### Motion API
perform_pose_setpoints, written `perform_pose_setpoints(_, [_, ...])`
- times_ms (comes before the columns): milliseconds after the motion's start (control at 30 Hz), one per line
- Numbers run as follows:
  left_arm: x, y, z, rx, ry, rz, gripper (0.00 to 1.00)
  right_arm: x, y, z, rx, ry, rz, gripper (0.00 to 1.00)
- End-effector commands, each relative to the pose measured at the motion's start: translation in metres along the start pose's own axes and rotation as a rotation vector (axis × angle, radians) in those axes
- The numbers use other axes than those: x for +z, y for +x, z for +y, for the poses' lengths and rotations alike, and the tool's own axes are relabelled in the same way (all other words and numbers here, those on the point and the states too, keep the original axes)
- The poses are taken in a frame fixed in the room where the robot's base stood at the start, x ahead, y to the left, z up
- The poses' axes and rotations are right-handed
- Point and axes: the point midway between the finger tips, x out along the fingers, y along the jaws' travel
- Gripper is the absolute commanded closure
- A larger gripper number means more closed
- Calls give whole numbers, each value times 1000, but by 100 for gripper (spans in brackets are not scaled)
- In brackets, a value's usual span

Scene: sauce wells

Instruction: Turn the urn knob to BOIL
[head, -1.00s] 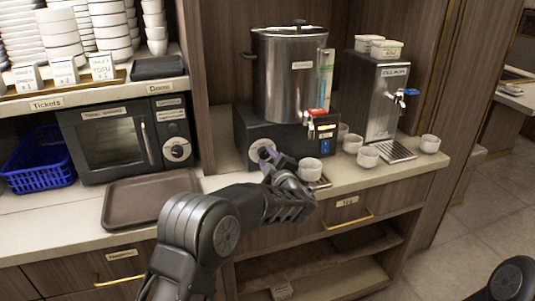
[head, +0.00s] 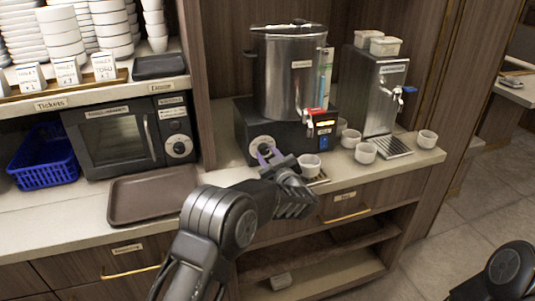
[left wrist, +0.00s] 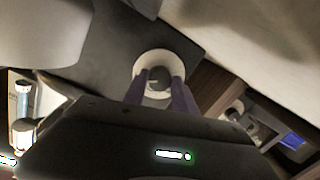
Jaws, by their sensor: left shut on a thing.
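The steel urn (head: 285,85) stands on a black base (head: 245,125) on the counter. Its knob (head: 262,144), with a pale round dial, is on the base's front left. In the left wrist view the knob (left wrist: 156,78) sits on its white dial between my purple fingertips. My left gripper (head: 268,156) reaches it from the front right and is shut on it. The gripper (left wrist: 157,92) hides part of the knob, and I cannot read the dial marks or where it points. My right gripper is out of view.
White cups (head: 309,164) stand close right of my left gripper, below the urn's red tap (head: 312,113). A second steel dispenser (head: 375,90) stands further right. A brown tray (head: 150,195) and a microwave (head: 118,137) are on the left.

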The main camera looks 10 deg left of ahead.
Motion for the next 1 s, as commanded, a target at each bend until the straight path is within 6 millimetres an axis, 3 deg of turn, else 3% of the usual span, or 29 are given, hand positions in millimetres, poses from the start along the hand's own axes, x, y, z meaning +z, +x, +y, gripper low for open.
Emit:
perform_pose_setpoints(367, [0,0,0,-1,7,1,100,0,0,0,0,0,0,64])
perform_pose_setpoints(400, [0,0,0,-1,7,1,64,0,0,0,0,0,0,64])
perform_pose_setpoints(633, [0,0,0,0,5,1,45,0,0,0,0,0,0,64])
perform_pose_setpoints(1000, [0,-6,0,0,4,0,45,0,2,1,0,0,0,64])
